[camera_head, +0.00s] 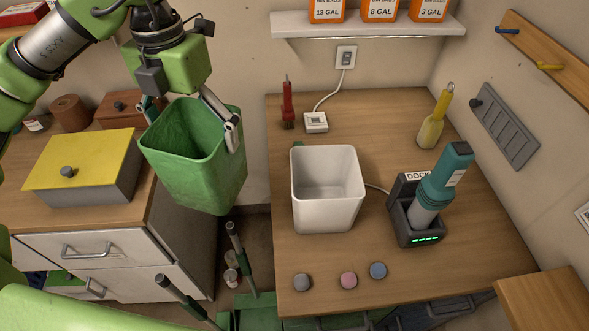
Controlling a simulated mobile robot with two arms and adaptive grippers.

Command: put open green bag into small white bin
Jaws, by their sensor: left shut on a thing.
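The open green bag (205,175) hangs from my left gripper (190,120), mouth up and slightly tilted, in the head view. The gripper's fingers are at the bag's rim on opposite sides, and the gripper is shut on it. The bag is in the air to the left of the wooden table, apart from the bin. The small white bin (328,205) stands upright on the table with its open top up, and it looks empty. It is to the right of the bag. My right gripper is not in view.
On the wooden table (440,265), a teal device stands in a dark dock (417,222) right of the bin. Several small round pieces lie along the front. A red-handled brush (288,105) and yellow bottle (433,125) stand behind. A yellow-lidded box (85,170) sits on the left cabinet.

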